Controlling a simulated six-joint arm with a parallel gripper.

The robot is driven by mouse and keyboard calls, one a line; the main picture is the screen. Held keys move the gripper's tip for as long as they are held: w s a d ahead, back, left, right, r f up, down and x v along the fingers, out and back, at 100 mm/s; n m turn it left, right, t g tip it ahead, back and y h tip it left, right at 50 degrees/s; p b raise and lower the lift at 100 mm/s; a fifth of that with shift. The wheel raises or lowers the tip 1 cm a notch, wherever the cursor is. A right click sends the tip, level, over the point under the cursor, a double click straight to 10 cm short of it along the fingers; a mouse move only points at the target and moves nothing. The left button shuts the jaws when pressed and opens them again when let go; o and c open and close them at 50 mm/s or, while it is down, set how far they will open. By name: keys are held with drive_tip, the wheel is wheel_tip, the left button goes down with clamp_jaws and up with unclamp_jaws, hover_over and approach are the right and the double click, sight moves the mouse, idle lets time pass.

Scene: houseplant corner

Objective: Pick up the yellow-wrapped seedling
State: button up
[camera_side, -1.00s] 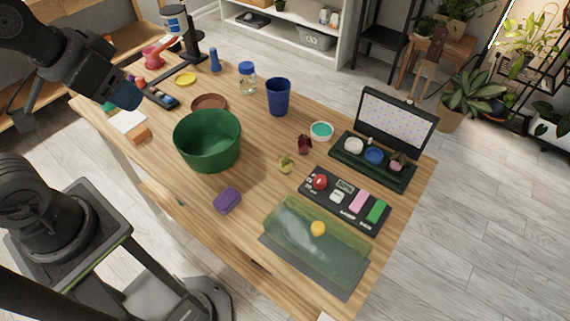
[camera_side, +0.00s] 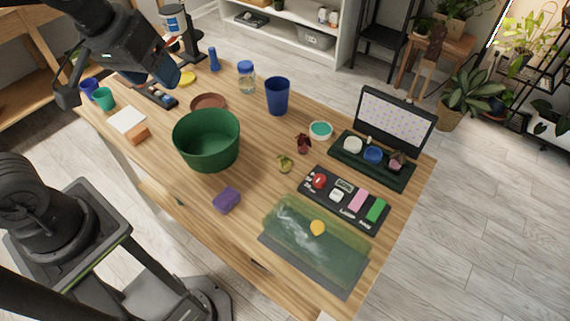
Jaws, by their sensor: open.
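The yellow-wrapped seedling (camera_side: 285,163) is a small plant with green leaves and a yellowish wrap. It stands near the middle of the wooden table, right of the big green pot. My gripper (camera_side: 166,73) is at the upper left, over the far left part of the table, well away from the seedling. It is open, and I see nothing held in it. Its fingertips are hard to make out at this angle.
A dark red seedling (camera_side: 303,143) stands just behind the yellow-wrapped one. The green pot (camera_side: 207,142) and purple block (camera_side: 227,200) lie to its left. A black tray (camera_side: 345,197) and a translucent green cover (camera_side: 300,240) lie to its right and front.

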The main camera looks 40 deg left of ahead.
drive_tip(key=w+d+f+n+g, duration=0.1)
drive_tip(key=w+d+f+n, duration=0.2)
drive_tip(key=w, duration=0.2)
drive_tip(key=w+d+f+n+g, duration=0.1)
drive_tip(key=w+d+f+n, duration=0.15)
drive_tip(key=w, duration=0.35)
drive_tip(key=n+g, duration=0.2)
drive_tip(key=n, duration=0.6)
approach(285, 161)
drive_tip(key=shift+m, duration=0.25)
drive_tip(key=f, duration=0.3)
drive_tip(key=d+f, duration=0.1)
drive_tip(key=f, duration=0.1)
drive_tip(key=shift+w+f, duration=0.15)
drive_tip(key=shift+f, duration=0.15)
drive_tip(key=shift+w+a+f, duration=0.1)
drive_tip(key=shift+a+f, duration=0.05)
drive_tip(key=shift+f, duration=1.15)
drive_tip(key=shift+a+f, duration=0.2)
drive_tip(key=shift+f, duration=1.1)
drive_tip(key=shift+c, duration=0.3)
drive_tip(key=c, duration=0.9)
